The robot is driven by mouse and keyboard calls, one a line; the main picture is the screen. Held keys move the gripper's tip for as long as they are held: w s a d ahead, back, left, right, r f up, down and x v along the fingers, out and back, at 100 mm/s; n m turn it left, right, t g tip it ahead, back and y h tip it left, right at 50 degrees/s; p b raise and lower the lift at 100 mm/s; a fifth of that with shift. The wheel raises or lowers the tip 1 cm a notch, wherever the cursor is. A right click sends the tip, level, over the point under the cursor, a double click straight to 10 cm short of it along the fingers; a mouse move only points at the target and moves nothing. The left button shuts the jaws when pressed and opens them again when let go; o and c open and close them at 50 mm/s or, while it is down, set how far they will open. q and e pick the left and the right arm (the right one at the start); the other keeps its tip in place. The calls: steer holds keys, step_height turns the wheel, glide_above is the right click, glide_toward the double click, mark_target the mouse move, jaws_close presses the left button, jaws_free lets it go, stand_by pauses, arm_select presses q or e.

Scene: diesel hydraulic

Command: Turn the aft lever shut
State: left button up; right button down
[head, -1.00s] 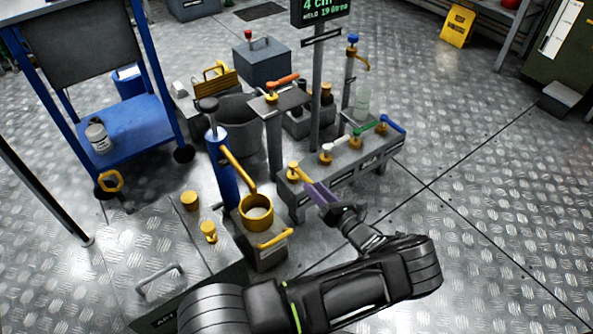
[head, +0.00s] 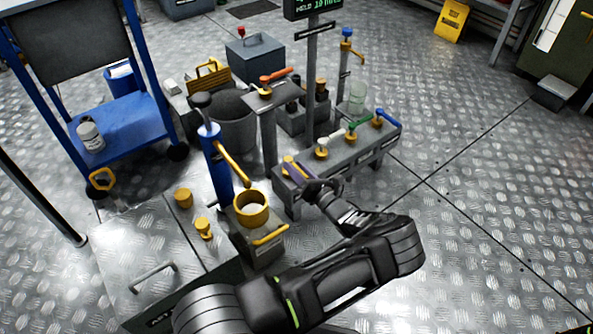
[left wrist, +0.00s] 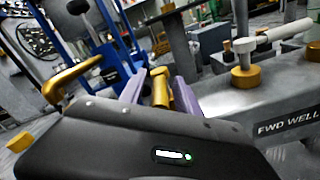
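The valve block (head: 345,165) has a row of levers on top. At its left end is a yellow lever (head: 289,165), also in the left wrist view (left wrist: 160,88); I take it for the aft lever, but no readable label confirms it. My left gripper (head: 302,172) is at this lever. In the left wrist view its purple fingers (left wrist: 160,92) stand on either side of the yellow lever, apart from each other. I cannot tell whether they touch it. The lever's base is partly hidden by the gripper. My right gripper is not in view.
A white lever (left wrist: 268,40) stands right of the yellow one, above a "FWD WELL" label. A blue hand pump (head: 217,165) with a yellow cup (head: 251,208) stands left. Floor to the right is clear.

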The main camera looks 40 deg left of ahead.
arm_select(q)
steer(key=shift+c, duration=0.3)
jaws_close()
stand_by(1.1)
